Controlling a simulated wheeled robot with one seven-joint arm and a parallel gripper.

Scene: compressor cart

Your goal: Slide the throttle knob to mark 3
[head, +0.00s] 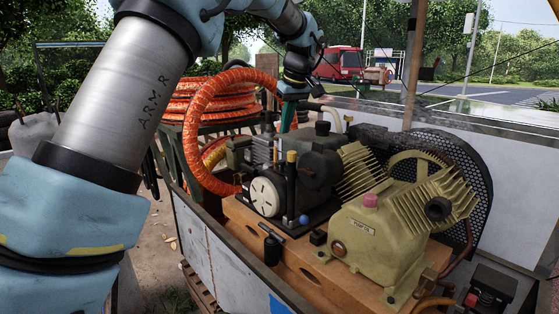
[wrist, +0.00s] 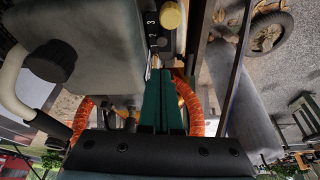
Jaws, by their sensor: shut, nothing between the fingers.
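The throttle knob is a yellow cap (wrist: 173,15) at the top edge of the wrist view, beside a dark strip with small white digits, of which 2 and 3 seem readable. In the head view the yellow knob (head: 291,156) tops a dark upright piece on the engine's near side. My gripper (wrist: 160,73) has teal fingers pressed together and empty, pointing toward the strip, apart from the knob. In the head view my gripper (head: 287,130) hangs above and slightly behind the knob.
The grey engine (head: 320,165) and the olive compressor pump (head: 390,235) stand on a wooden base. A coiled orange hose (head: 195,125) lies close on the left. A grey tank-like block (wrist: 85,55) fills the wrist view's upper left.

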